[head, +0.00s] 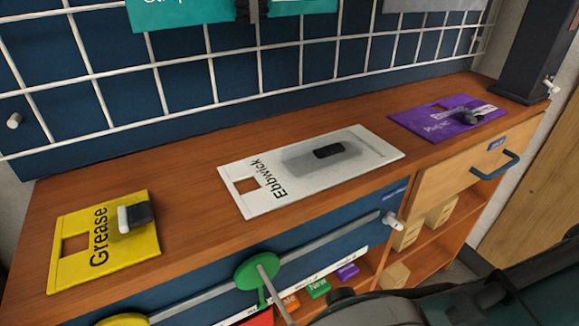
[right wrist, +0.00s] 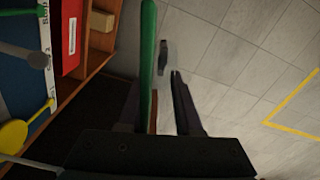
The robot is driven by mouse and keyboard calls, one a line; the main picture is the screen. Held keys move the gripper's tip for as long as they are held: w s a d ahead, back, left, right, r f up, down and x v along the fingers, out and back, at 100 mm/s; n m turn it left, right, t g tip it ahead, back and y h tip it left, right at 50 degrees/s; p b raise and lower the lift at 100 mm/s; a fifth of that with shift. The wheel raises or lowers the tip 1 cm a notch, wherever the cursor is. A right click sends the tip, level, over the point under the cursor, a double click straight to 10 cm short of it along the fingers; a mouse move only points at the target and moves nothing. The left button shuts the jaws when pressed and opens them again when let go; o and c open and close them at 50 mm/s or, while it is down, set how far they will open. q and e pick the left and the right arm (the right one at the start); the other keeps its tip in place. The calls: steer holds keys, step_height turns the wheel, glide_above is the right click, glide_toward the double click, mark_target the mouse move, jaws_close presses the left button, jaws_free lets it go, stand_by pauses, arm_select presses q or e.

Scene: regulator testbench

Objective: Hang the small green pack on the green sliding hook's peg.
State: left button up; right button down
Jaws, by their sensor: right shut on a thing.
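The green sliding hook (head: 257,270) sits on a pale rail along the blue front of the bench in the head view. Its grey peg sticks out toward the lower right, and I see nothing hanging on it. In the right wrist view my right gripper (right wrist: 158,95) is shut on a green, thin, edge-on thing (right wrist: 147,45), which looks like the small green pack. It reaches out past the fingertips. Its face and any hang hole are hidden. In the head view my right arm comes in at the lower right; its fingertips are not clear there. My left gripper is out of view.
A yellow hook (head: 122,320) is on the rail at left. Below are red, orange, green and purple items on a shelf; a red box (right wrist: 72,35) shows in the right wrist view. Yellow (head: 70,275), white (head: 375,155) and purple (head: 410,122) cards lie on the bench top.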

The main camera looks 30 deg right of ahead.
steer(key=w+f+b, duration=0.1)
steer(key=w+b, duration=0.6)
steer(key=w, duration=0.2)
steer(key=shift+w+a+f, duration=0.15)
steer(key=shift+w+a, duration=0.05)
steer(key=shift+w, duration=0.1)
stand_by(0.6)
stand_by(0.5)
steer(key=c, duration=0.5)
jaws_free()
steer(key=shift+w, duration=0.15)
